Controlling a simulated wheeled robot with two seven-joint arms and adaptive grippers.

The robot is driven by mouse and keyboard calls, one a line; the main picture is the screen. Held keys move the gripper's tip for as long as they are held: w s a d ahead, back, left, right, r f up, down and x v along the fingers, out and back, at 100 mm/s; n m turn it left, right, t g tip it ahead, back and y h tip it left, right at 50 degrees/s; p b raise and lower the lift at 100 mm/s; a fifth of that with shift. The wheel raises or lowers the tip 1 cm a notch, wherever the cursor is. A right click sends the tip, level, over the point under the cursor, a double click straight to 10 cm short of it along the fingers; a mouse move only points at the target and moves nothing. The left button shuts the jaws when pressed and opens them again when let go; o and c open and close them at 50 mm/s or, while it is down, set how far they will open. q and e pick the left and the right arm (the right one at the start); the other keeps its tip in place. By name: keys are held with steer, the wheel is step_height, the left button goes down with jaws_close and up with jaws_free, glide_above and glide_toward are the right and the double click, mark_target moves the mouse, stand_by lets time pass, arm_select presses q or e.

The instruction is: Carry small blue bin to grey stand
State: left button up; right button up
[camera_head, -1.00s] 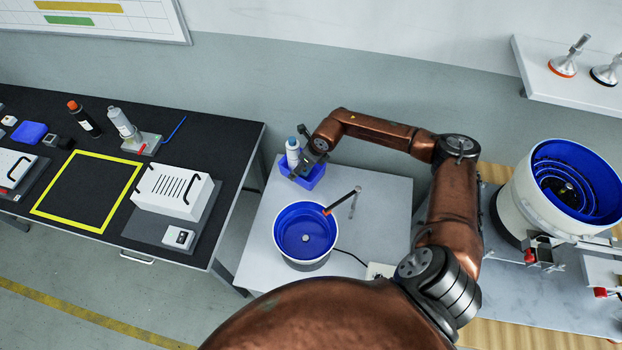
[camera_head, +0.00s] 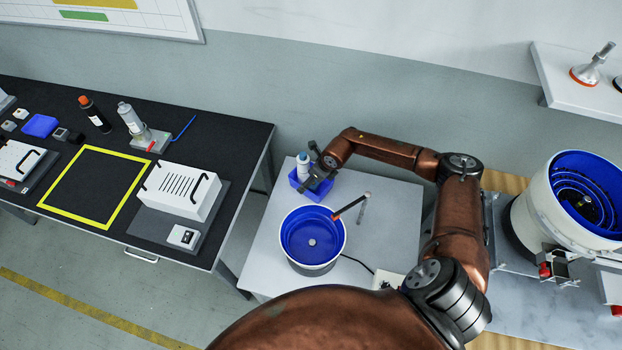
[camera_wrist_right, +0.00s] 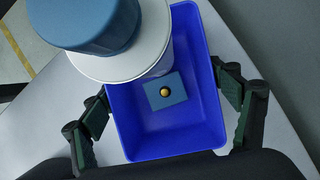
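The small blue bin (camera_head: 298,187) is at the back left corner of the light grey stand (camera_head: 392,222). I cannot tell whether it rests on the top or hangs just above it. A white bottle with a blue cap (camera_head: 303,168) stands in the bin. My right gripper (camera_head: 318,178) is at the bin's right side in the head view. In the right wrist view, its fingers lie against both sides of the bin (camera_wrist_right: 180,143). The bottle (camera_wrist_right: 110,40) hides part of the bin's inside, where a blue square piece with a brass knob (camera_wrist_right: 165,92) lies. My left gripper is out of view.
A blue bowl feeder (camera_head: 312,238) stands on the stand just in front of the bin. A thin arm with an orange tip (camera_head: 350,206) reaches over its rim. A black workbench (camera_head: 90,180) is to the left, and a larger bowl feeder (camera_head: 570,200) to the right.

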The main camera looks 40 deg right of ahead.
steer(key=shift+o, duration=1.4)
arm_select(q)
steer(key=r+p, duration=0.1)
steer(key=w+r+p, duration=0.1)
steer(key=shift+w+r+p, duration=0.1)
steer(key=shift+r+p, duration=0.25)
arm_select(e)
steer(key=v, duration=1.2)
steer(key=shift+r, duration=0.1)
